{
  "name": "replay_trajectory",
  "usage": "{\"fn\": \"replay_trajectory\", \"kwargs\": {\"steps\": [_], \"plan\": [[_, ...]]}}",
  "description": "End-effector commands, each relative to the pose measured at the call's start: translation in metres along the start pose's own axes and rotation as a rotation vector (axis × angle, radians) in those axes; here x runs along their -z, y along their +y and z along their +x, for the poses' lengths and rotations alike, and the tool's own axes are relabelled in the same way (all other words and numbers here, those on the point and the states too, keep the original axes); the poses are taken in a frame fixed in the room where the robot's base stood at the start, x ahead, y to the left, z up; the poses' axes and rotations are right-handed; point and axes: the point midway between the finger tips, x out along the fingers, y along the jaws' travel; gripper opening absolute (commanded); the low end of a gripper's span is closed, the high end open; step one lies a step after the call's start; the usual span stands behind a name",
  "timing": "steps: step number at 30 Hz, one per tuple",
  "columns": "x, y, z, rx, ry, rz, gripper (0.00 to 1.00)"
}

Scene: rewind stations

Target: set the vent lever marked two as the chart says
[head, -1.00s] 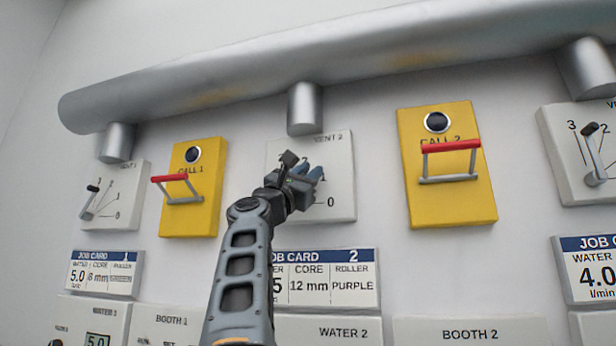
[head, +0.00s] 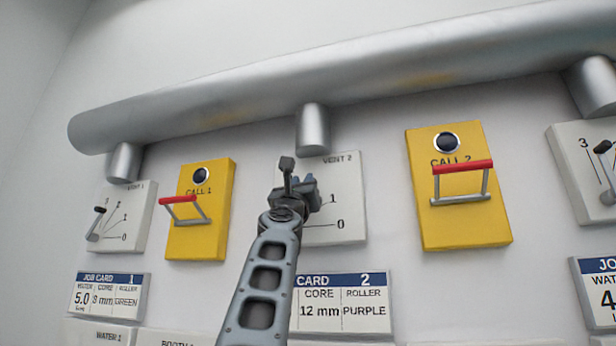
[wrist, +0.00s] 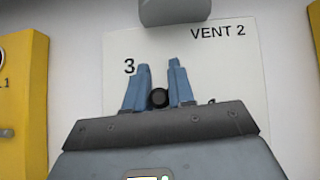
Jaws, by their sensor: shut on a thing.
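The VENT 2 panel (head: 349,188) is a white plate on the wall with a dial; its 1 and 0 marks show in the head view, and its 3 shows in the wrist view. My gripper (head: 304,182) is in front of its left part. In the wrist view my gripper's blue fingers (wrist: 160,88) are shut on the dark round knob of the vent lever (wrist: 158,98). The knob is just right of and below the 3. The lever's shaft and the 2 mark are hidden, so its exact setting cannot be told. No vent chart is readable here.
Yellow CALL 1 (head: 212,236) and CALL 2 (head: 464,225) boxes with red-topped handles flank the panel. A silver duct (head: 330,83) runs above, with a stub (head: 313,130) over VENT 2. JOB CARD 2 (head: 343,308) is below, partly behind my arm.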

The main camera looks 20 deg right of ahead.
Motion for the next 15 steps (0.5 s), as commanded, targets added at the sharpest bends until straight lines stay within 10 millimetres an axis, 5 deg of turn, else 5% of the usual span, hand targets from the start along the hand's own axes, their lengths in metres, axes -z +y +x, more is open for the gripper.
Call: {"fn": "replay_trajectory", "kwargs": {"steps": [15], "plan": [[0.0061,0.0071,0.0058,-0.022,0.002,-0.020,0.00]]}}
